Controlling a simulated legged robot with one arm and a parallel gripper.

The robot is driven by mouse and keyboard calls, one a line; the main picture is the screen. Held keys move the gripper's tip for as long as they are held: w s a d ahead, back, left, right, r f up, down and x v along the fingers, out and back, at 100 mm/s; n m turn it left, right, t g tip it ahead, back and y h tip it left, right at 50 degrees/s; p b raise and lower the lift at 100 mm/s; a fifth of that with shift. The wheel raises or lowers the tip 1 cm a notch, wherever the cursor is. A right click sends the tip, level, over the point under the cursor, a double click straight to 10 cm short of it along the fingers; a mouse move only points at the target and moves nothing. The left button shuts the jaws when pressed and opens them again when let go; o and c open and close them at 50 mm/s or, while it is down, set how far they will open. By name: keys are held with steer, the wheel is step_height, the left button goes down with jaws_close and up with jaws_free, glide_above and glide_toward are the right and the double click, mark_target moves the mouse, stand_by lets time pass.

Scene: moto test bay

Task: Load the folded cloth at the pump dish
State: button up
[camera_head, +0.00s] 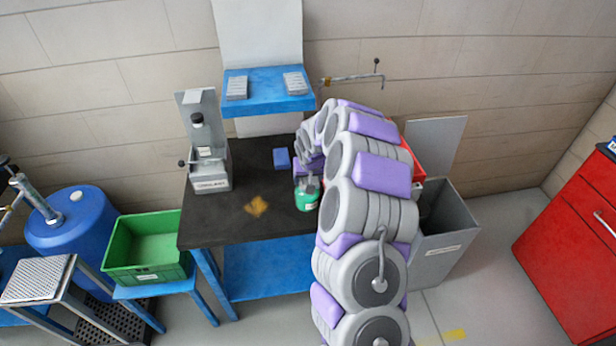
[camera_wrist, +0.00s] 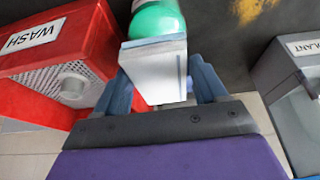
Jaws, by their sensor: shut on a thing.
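The folded cloth (camera_wrist: 152,72) shows in the wrist view as a pale, layered white block. My gripper (camera_wrist: 165,82) is shut on it, with a blue-grey finger on each side. The green pump dish (camera_wrist: 158,20) lies just beyond the cloth's far edge, which partly covers it; I cannot tell whether they touch. In the head view the pump dish (camera_head: 306,195) stands near the right part of the dark bench top. My arm hides most of the gripper and the cloth there.
A red WASH unit (camera_wrist: 45,65) and a grey unit (camera_wrist: 300,85) flank my gripper in the wrist view. In the head view, a blue pad (camera_head: 282,158) lies on the dark bench (camera_head: 215,232). A green crate (camera_head: 150,275) stands left, a grey bin (camera_head: 445,245) right.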

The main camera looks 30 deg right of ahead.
steer(key=shift+r+p, duration=1)
steer(key=shift+r, duration=2.5)
steer(key=s+a+f+n+b, duration=0.1)
steer(key=s+a+b, duration=0.1)
steer(key=s+a, duration=0.3)
steer(key=s+a+f+n+y+b, duration=0.1)
steer(key=s+a, duration=0.5)
steer(key=a, duration=0.7)
steer(key=shift+a+f+n+b, duration=0.25)
steer(key=shift+f+n+b, duration=0.3)
steer(key=shift+b, duration=0.4)
